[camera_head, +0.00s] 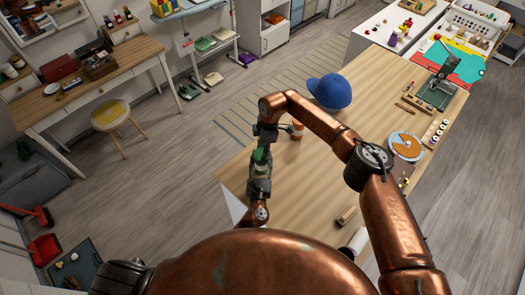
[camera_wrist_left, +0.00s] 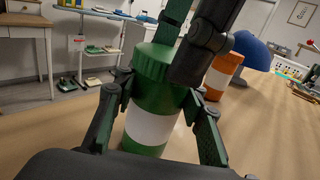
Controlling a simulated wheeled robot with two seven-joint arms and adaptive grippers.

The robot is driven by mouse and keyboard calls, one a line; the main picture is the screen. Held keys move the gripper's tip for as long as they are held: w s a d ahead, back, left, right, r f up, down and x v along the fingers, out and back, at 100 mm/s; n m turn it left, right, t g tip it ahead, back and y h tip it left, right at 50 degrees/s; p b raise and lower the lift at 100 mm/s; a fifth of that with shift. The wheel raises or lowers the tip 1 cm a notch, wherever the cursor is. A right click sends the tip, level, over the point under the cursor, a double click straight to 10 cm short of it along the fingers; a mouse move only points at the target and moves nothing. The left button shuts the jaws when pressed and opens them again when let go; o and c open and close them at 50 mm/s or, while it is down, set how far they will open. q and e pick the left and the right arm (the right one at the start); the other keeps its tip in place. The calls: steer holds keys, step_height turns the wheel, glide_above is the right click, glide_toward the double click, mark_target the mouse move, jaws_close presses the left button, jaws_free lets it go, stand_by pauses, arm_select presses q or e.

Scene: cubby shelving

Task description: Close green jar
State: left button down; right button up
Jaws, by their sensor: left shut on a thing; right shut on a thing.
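The green jar (camera_wrist_left: 152,128) has a white label and a ribbed green lid (camera_wrist_left: 158,62). It stands upright on the wooden table. In the head view, the jar (camera_head: 260,168) is small and partly covered by both grippers. My left gripper (camera_wrist_left: 155,103) is shut on the jar's body, one finger on each side. My right gripper (camera_head: 263,145) comes down from above and is shut on the lid. In the left wrist view, its dark fingers cover the lid's right side. The lid sits on the jar; I cannot tell how tightly.
An orange jar (camera_wrist_left: 222,74) with a white label stands just behind the right gripper's fingers. A blue cap (camera_head: 330,91) lies farther back. The table's left edge is close to the jar.

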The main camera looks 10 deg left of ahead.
steer(key=m, duration=0.4)
steer(key=shift+m+t, duration=0.3)
steer(key=m, duration=0.4)
steer(key=shift+s+m+t, duration=0.1)
steer(key=shift+m+t, duration=0.2)
steer(key=o, duration=0.8)
steer(key=shift+r, duration=0.15)
steer(key=shift+r, duration=2.15)
